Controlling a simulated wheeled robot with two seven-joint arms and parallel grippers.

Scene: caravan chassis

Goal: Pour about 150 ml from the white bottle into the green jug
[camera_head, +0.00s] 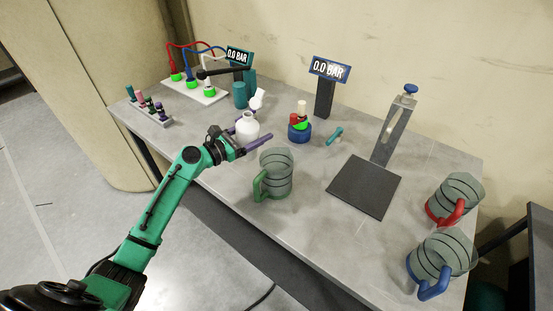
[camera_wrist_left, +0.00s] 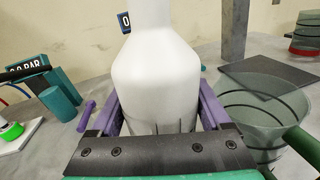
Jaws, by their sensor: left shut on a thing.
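The white bottle (camera_head: 247,127) stands upright near the front edge of the grey table, and it fills the middle of the left wrist view (camera_wrist_left: 155,75). My left gripper (camera_head: 256,140) is shut on the bottle, with its purple fingers on either side of it. The green jug (camera_head: 275,175), clear with dark rings and a green handle, stands just to the right of the bottle and a little nearer me. It also shows at the right of the left wrist view (camera_wrist_left: 255,115). I cannot see any liquid level in it. My right gripper is not in view.
A jug with a red handle (camera_head: 457,196) and one with a blue handle (camera_head: 442,258) stand at the right. A dark plate with a stand (camera_head: 365,186) lies right of centre. A blue-based device (camera_head: 299,130), gauges and a white block with hoses (camera_head: 194,91) stand behind.

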